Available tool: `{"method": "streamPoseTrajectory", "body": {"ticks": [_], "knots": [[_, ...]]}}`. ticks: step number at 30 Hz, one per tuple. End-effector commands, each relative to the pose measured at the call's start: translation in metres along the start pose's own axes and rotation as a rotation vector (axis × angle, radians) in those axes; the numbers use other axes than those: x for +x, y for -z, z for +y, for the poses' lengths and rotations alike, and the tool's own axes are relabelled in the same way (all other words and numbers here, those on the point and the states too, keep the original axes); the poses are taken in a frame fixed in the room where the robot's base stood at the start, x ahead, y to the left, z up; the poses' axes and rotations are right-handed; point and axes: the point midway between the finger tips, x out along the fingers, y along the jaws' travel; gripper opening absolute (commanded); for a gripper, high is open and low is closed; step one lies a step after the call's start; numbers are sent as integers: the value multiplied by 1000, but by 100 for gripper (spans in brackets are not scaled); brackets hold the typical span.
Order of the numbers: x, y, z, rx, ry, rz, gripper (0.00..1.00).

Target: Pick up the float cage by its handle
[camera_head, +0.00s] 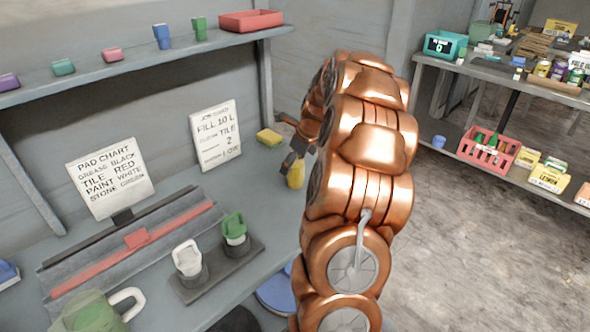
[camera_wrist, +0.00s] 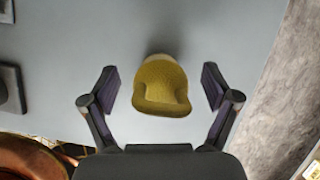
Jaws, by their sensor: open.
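A yellow, rounded piece, which appears to be the float cage (camera_wrist: 162,84), stands on the grey bench in the wrist view. A greyish round shadow or part shows behind it. My gripper (camera_wrist: 161,88) is open, with one finger on each side of the yellow piece and a visible gap on both sides. In the head view the yellow piece (camera_head: 296,175) is partly hidden by my arm, near the bench's right edge. My gripper (camera_head: 291,160) is just above or beside it there. I cannot make out the handle clearly.
A green-topped piece (camera_head: 234,229) and a white piece (camera_head: 187,259) stand on a dark base. A yellow sponge-like block (camera_head: 269,137) lies behind my gripper. Two sign cards (camera_head: 216,135) stand at the back. A shelf (camera_head: 150,66) hangs above. Open floor lies right of the bench.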

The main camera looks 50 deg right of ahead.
Motion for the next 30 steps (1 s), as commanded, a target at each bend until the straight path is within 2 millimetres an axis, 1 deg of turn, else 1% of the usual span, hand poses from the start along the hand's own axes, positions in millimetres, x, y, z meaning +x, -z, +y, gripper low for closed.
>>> {"method": "streamPoseTrajectory", "body": {"ticks": [1, 2, 20, 30], "knots": [[0, 0, 0, 0, 0, 0, 87], [0, 0, 0, 0, 0, 0, 85], [0, 0, 0, 0, 0, 0, 23], [-3, -1, -1, 0, 2, 0, 22]]}}
